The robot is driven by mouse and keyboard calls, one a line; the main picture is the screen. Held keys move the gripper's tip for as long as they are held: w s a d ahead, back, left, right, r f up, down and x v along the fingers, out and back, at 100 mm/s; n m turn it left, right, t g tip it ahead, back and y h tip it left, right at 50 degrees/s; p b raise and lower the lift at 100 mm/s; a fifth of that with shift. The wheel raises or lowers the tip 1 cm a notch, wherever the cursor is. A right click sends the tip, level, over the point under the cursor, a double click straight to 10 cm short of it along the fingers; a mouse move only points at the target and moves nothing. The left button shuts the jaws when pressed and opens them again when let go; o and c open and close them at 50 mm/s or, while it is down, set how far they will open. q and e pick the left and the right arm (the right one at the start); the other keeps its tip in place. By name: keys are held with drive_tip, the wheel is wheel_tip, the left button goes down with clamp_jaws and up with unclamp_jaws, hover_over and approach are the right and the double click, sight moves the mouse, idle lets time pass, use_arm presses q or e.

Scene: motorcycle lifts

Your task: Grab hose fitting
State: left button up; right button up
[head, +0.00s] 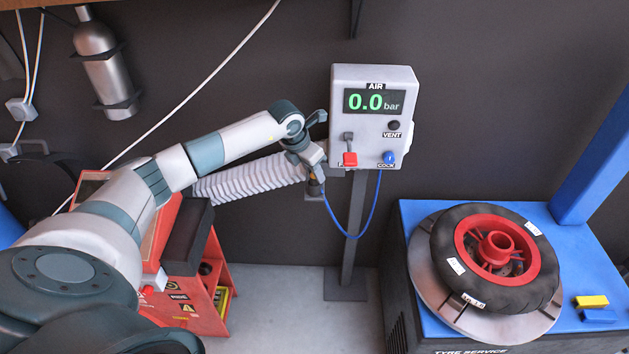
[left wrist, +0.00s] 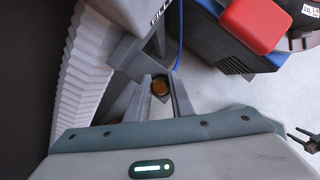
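The hose fitting (head: 315,187) is a small dark and brass piece at the end of the blue hose, beside the air box's post. In the left wrist view its round brass end (left wrist: 160,87) shows between my two fingers. My left gripper (head: 314,175) points down at the fitting from above. It also shows in the left wrist view (left wrist: 162,95), with its fingers apart on both sides of the fitting. I see no clear grip on it; the contact is partly hidden.
The grey air box (head: 365,112) reads 0.0 bar and stands just right of my gripper on a post (head: 355,235). A red cabinet (head: 200,290) is left; a wheel (head: 495,258) lies on the blue tyre station (head: 415,212).

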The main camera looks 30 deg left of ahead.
use_arm(q)
clamp_jaws()
drive_tip(key=shift+r, duration=0.15)
drive_tip(key=shift+w+r+b, duration=0.1)
drive_tip(key=shift+r+b, duration=0.3)
drive_tip(key=shift+r, duration=0.15)
wheel_tip(320, 180, up, 8)
drive_tip(key=b, duration=0.2)
drive_tip(key=shift+f+b, duration=0.25)
drive_tip(key=shift+b, duration=0.15)
drive_tip(key=shift+r, duration=0.6)
